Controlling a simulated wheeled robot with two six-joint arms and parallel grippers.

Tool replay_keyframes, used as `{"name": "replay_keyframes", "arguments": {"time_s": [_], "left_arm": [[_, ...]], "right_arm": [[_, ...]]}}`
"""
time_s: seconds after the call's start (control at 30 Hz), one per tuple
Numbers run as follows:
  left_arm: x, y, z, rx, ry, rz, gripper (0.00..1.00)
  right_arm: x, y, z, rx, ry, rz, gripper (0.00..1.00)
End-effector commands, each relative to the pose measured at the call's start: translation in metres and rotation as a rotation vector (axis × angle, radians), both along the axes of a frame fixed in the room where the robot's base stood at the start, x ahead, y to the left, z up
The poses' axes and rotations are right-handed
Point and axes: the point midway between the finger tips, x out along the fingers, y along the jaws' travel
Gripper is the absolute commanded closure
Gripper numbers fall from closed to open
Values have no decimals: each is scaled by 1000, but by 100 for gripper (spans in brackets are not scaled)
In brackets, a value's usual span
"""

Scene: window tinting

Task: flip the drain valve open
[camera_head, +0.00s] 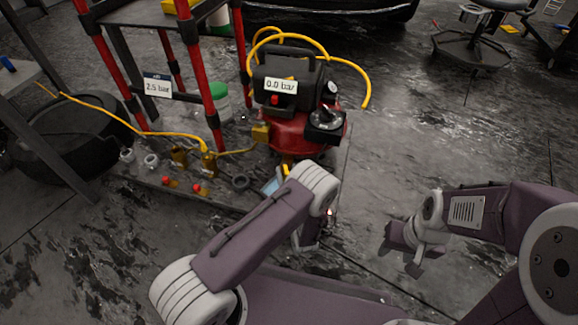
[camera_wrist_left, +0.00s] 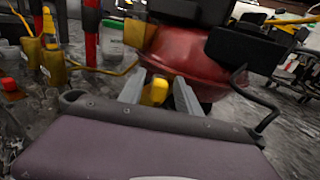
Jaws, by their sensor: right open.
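The red compressor tank (camera_head: 295,138) stands at the back centre, with a gauge card reading 0.0 bar. A yellow drain valve lever (camera_head: 286,169) shows low on the tank's front, partly hidden by my left arm. In the left wrist view the yellow lever (camera_wrist_left: 155,92) sits between the two grey fingers of my left gripper (camera_wrist_left: 159,80), under the red tank (camera_wrist_left: 185,55). The fingers are apart, with a narrow gap at the right of the lever; contact on the left is unclear. My right gripper (camera_head: 400,250) is open and empty above the floor.
A red-legged stand (camera_head: 212,110) with a 2.5 bar sign is left of the compressor. Yellow hoses (camera_head: 105,112) and brass fittings (camera_head: 180,158) with red knobs lie before it. A tire (camera_head: 75,135) is far left.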

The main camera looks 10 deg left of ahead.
Motion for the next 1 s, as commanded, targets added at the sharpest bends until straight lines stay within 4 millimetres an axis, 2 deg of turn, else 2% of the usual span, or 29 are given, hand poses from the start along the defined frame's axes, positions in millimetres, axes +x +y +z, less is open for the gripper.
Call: {"name": "replay_keyframes", "arguments": {"time_s": [0.2,0.23,0.37,0.53,0.7,0.8,1.0], "left_arm": [[0,0,0,0,0,-1,60],[0,0,0,0,0,-1,63],[0,0,0,0,0,-1,99],[0,1,1,1,0,-5,100],[-3,9,7,6,5,-106,100],[-3,12,5,6,4,-172,100],[-4,12,1,0,0,-231,100]], "right_arm": [[0,0,0,0,1,0,55],[0,0,0,0,1,0,55],[0,0,0,0,0,0,55],[0,0,2,0,0,0,55],[0,0,29,0,0,0,55],[0,0,37,0,0,0,55],[0,0,40,0,0,0,55]]}}
